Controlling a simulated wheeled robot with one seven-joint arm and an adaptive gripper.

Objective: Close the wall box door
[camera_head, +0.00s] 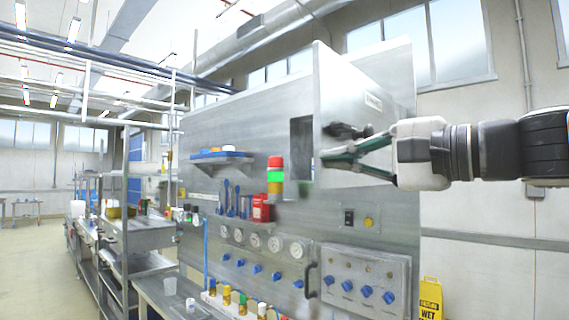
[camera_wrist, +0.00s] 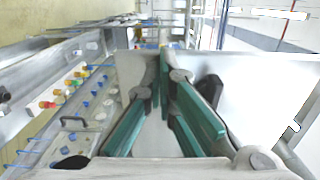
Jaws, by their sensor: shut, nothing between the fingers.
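The wall box door (camera_head: 337,82) stands open, swung out from the grey panel; its pale labelled outer face is toward the right. A dark opening of the wall box (camera_head: 301,148) shows left of it. My gripper (camera_head: 326,158) comes in from the right, its green fingers in front of the door's lower part, just below a dark handle (camera_head: 347,130). In the wrist view, my gripper (camera_wrist: 163,55) has its fingertips together with nothing between them. The door (camera_wrist: 262,85) and dark handle (camera_wrist: 210,90) lie right of the fingers there. I cannot tell whether the fingers touch the door.
A red-green stack light (camera_head: 275,175) and a blue shelf (camera_head: 220,155) are left of the box. Gauges and blue knobs (camera_head: 347,287) line the panel below. A yellow wet-floor sign (camera_head: 430,298) stands at lower right. The aisle at far left is clear.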

